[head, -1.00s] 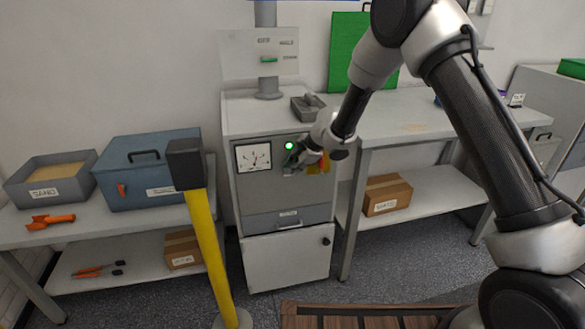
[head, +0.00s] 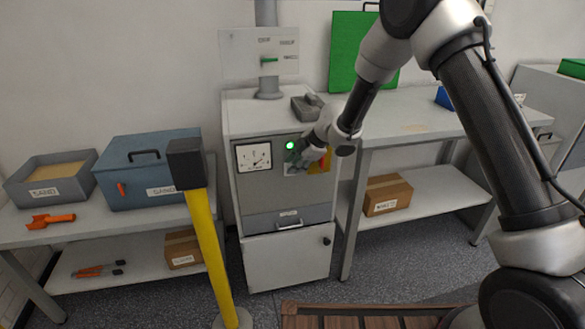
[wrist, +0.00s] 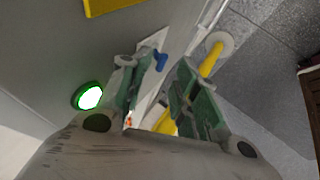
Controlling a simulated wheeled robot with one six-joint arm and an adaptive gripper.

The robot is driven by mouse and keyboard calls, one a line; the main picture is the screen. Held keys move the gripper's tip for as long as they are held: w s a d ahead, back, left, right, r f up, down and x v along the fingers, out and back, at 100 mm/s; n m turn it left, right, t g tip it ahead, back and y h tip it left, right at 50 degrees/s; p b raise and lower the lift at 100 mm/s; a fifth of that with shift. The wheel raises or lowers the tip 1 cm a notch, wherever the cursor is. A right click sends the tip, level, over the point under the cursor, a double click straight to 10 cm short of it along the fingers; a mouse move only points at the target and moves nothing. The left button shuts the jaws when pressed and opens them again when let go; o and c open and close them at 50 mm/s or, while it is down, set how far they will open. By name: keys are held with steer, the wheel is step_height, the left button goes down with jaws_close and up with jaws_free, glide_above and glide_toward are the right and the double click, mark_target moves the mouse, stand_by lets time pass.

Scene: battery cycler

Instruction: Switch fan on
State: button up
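The grey cabinet (head: 260,210) stands in the middle of the head view, with a round green lamp (head: 290,145) lit on its front. The lamp is also lit in the wrist view (wrist: 89,96). My gripper (head: 296,158) is at the panel, right of and below the lamp. In the wrist view its two fingers (wrist: 168,72) are apart, with nothing clearly held between them. A small blue knob or lever (wrist: 160,62) on a pale plate shows near the left fingertip; I cannot tell whether they touch. I see no fan itself.
A dial gauge (head: 254,157) is left of the lamp. A yellow plate (head: 325,163) lies just right of my gripper, partly covered. A yellow post (head: 207,255) with a dark top stands front left. A grey tray (head: 307,106) sits on the cabinet.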

steer(key=v, duration=0.5)
steer(key=shift+s+d+r, duration=0.15)
steer(key=shift+s+r, duration=0.05)
steer(key=shift+r, duration=0.1)
steer(key=w+d+r+m+t+h, duration=0.2)
steer(key=w+d+r+m+t, duration=0.15)
steer(key=d+r, duration=0.7)
steer(key=s+d+r+m+h, duration=0.3)
steer(key=s+d+r+m, duration=0.3)
steer(key=d, duration=0.4)
steer(key=s+d+r+m+h, duration=0.2)
steer(key=s+d+r+m, duration=0.25)
steer(key=d+r, duration=0.55)
steer(key=s+d+m+h, duration=0.1)
steer(key=s+d+m, duration=0.45)
steer(key=s, duration=0.75)
steer(key=s+f+m+g+y, duration=0.2)
steer(key=s+f+m+g, duration=0.1)
steer(key=s, duration=1.6)
steer(key=shift+f, duration=0.4)
